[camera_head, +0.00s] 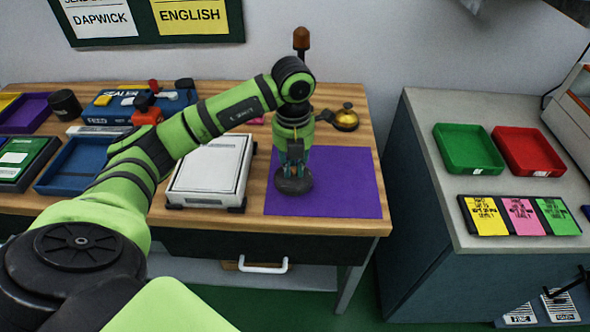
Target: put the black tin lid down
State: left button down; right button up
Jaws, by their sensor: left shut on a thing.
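My left arm reaches over the wooden table, and my left gripper (294,165) points straight down above a purple mat (340,185). The gripper is shut on the black tin lid (294,185), a dark round disc at the fingertips. The lid is over the left part of the mat; I cannot tell whether it touches the mat. The fingers partly hide the lid's top. My right gripper is not in view.
A white device (208,172) stands just left of the mat. A grey cabinet at right carries a green tray (468,148) and a red tray (528,151). The mat's right half is clear.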

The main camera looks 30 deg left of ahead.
aim_at(295, 170)
pick_arm(q)
jog(key=shift+w+a+f, duration=0.3)
jog(key=shift+w+f, duration=0.1)
jog(key=shift+w, duration=0.25)
jog(key=shift+w+a+f, duration=0.3)
jog(key=shift+w+f, duration=0.1)
jog(key=shift+w, duration=0.2)
notch_tip(295, 170, down, 3)
jog(key=shift+f+p, duration=0.1)
jog(key=shift+p, duration=0.5)
jog(key=shift+f, duration=0.45)
jog(key=shift+f, duration=0.1)
jog(key=c, duration=1.2)
grip_release()
jog(key=shift+o, duration=0.2)
